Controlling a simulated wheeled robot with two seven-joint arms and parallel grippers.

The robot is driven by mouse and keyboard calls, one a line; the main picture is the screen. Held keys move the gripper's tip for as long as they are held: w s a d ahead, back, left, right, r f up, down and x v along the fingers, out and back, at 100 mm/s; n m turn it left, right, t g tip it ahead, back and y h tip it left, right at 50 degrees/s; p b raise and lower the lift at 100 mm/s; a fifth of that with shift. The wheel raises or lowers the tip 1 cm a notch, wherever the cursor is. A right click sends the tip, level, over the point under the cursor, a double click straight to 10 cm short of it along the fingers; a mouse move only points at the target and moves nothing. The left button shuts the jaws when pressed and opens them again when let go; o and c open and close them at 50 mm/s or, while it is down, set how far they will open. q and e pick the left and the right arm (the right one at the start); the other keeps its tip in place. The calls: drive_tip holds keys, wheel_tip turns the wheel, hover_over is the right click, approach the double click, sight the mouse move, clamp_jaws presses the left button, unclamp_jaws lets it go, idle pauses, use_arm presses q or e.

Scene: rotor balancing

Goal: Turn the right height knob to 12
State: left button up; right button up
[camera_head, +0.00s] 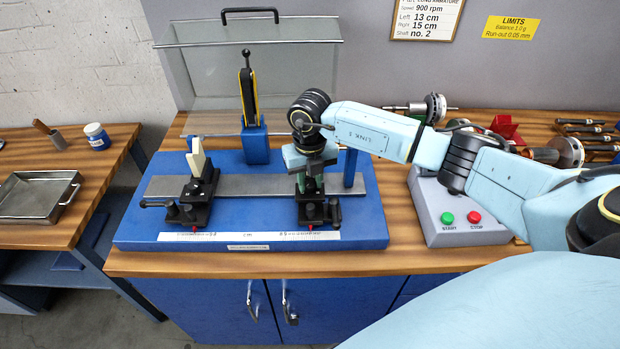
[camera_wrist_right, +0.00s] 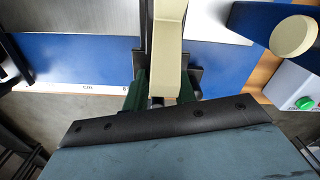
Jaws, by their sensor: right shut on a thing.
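My right gripper (camera_head: 310,187) reaches down over the right support (camera_head: 312,212) on the blue balancing stand (camera_head: 130,228). Its green fingers also show in the right wrist view (camera_wrist_right: 160,98), closed around a part at the foot of the cream upright (camera_wrist_right: 168,48). This part seems to be the right height knob, but the gripper hides it and I cannot read its setting. The left support (camera_head: 190,200) is black with a cream upright (camera_head: 197,158) and stands free on the grey rail. My left gripper is not in view.
A ruler strip (camera_head: 250,237) runs along the stand's front. A yellow and black arm on a blue post (camera_head: 254,140) stands behind the rail. A control box with green and red buttons (camera_head: 459,226) is at right. Rotors and tools lie behind my right arm.

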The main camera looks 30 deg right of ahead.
sight(310, 183)
drive_tip(key=m+p, duration=0.1)
drive_tip(key=m, duration=0.3)
drive_tip(key=o, duration=1)
wheel_tip(310, 183, up, 14)
drive_tip(key=b, duration=0.1)
drive_tip(key=shift+f, duration=0.25)
